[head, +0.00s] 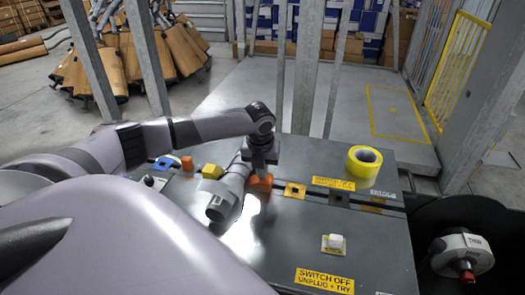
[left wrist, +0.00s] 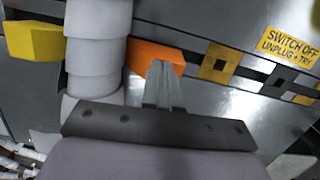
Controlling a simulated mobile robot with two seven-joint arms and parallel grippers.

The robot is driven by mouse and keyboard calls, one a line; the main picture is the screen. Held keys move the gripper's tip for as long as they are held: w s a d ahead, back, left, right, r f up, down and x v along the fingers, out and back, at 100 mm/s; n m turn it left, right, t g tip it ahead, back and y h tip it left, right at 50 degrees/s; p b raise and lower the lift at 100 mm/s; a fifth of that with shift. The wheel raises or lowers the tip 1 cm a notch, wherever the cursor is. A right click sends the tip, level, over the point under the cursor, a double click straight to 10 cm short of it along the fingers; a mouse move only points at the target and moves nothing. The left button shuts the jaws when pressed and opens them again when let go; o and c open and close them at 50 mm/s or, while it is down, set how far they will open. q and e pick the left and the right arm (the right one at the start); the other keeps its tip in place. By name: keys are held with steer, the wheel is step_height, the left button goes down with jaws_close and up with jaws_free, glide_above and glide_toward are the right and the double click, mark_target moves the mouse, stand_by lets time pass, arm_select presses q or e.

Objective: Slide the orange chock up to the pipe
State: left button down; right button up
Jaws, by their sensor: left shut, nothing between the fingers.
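The orange chock (head: 263,183) lies on the dark bench just right of the pale grey pipe (head: 234,180). In the left wrist view the left end of the chock (left wrist: 148,54) meets the edge of the pipe (left wrist: 96,50); I cannot tell whether they touch. My left gripper (head: 262,170) points down at the chock and partly covers it. In the left wrist view its fingers (left wrist: 161,72) are closed together, with nothing between them, and their tips overlap the chock's near right side. My right gripper is not in view.
A yellow block (head: 213,171) sits left of the pipe, with another orange block (head: 187,163) farther left. A yellow tape roll (head: 363,161) stands at the back right. A small white switch (head: 334,242) and warning labels (head: 325,281) are toward the front right.

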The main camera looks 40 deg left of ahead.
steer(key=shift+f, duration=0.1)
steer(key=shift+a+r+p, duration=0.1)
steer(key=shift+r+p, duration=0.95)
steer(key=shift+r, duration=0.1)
